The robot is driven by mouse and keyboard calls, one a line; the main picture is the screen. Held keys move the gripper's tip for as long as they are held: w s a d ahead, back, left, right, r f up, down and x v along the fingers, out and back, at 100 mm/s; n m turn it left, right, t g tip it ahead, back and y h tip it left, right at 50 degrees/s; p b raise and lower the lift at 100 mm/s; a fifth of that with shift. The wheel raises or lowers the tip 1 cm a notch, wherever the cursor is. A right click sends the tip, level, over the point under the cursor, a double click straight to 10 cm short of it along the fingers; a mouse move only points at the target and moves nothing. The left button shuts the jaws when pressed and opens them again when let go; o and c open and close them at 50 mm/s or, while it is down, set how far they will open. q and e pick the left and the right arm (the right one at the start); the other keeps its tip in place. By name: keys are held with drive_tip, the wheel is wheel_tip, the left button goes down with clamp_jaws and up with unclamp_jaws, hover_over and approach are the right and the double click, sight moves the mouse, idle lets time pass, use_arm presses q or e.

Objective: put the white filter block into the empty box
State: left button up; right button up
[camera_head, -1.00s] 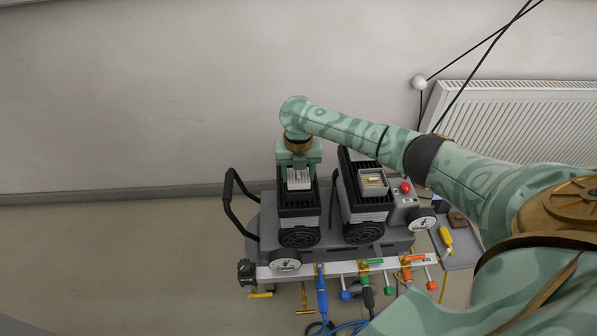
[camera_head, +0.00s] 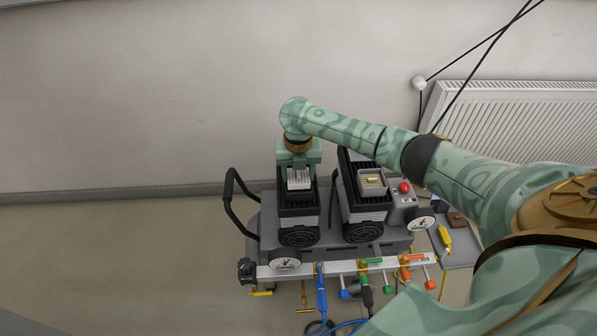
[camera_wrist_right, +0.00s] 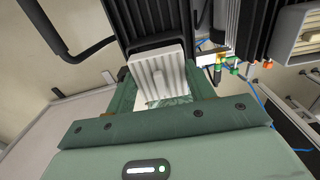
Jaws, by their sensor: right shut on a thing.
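The white filter block (camera_head: 299,180) is a ribbed pale piece at the top of the left black finned unit (camera_head: 299,208). It also shows in the right wrist view (camera_wrist_right: 158,75). My right gripper (camera_head: 299,176) is shut on it, with its green fingers (camera_wrist_right: 160,88) on either side. I cannot tell whether the block touches the unit under it. A pale-rimmed open box (camera_head: 372,181) sits on top of the right finned unit (camera_head: 365,207); something tan shows inside it. It stands to the right of my gripper. My left gripper is out of view.
A red button (camera_head: 404,188) is on a grey panel right of the box. Gauges (camera_head: 286,260) and a rail with coloured valves (camera_head: 345,267) lie along the front. A black handle (camera_head: 236,205) rises at the left. A radiator (camera_head: 520,122) is on the wall.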

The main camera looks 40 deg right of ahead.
drive_tip(key=shift+f, duration=0.45)
drive_tip(key=o, duration=1)
drive_tip(key=shift+o, duration=0.2)
